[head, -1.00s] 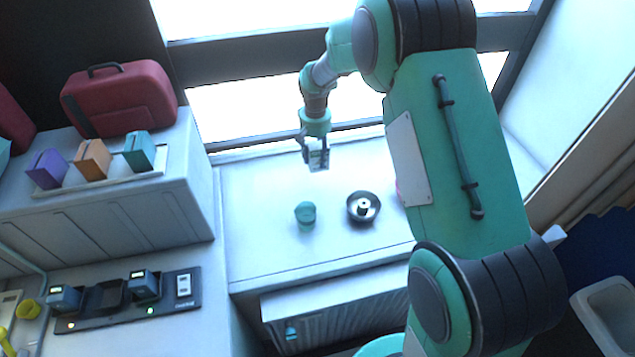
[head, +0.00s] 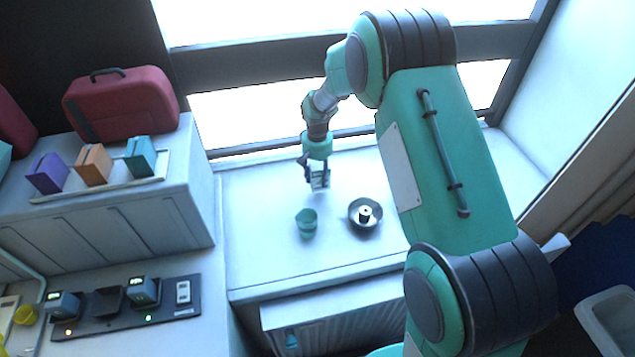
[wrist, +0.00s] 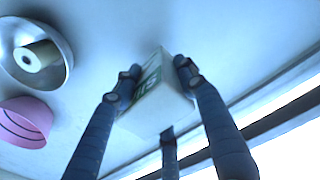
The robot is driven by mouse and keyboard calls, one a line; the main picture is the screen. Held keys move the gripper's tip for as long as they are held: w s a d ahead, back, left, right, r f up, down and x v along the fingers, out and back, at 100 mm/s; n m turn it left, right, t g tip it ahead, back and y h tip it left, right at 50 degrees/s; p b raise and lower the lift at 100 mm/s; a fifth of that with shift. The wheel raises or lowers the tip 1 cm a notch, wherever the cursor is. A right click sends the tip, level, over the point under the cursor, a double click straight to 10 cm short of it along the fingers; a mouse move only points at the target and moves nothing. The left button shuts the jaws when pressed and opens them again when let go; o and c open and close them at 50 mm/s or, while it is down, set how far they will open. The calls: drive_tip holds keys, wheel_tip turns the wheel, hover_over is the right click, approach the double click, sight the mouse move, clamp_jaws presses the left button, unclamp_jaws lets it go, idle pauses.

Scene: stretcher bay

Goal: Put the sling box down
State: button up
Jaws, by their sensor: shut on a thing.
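The sling box (head: 319,181) is a small white box with green markings, held low over the back of the white counter (head: 260,235). In the wrist view the box (wrist: 163,105) sits between the fingers of my gripper (wrist: 155,85), which is shut on it. In the head view my gripper (head: 317,178) points down, behind the teal cup and metal bowl. I cannot tell whether the box's underside touches the counter.
A teal cup (head: 306,223) and a metal bowl (head: 365,228) with a roll in it stand in front of the box. A pink bowl (wrist: 27,118) shows in the wrist view. The window ledge (head: 240,150) runs behind. The counter's left part is clear.

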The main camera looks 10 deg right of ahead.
sight(317, 166)
drive_tip(key=shift+f, duration=1.55)
drive_tip(key=shift+f, duration=0.1)
drive_tip(key=o, duration=1.2)
wheel_tip(317, 166, up, 11)
drive_tip(key=shift+p, duration=0.45)
drive_tip(key=shift+s+r, duration=0.1)
drive_tip(key=shift+r, duration=0.5)
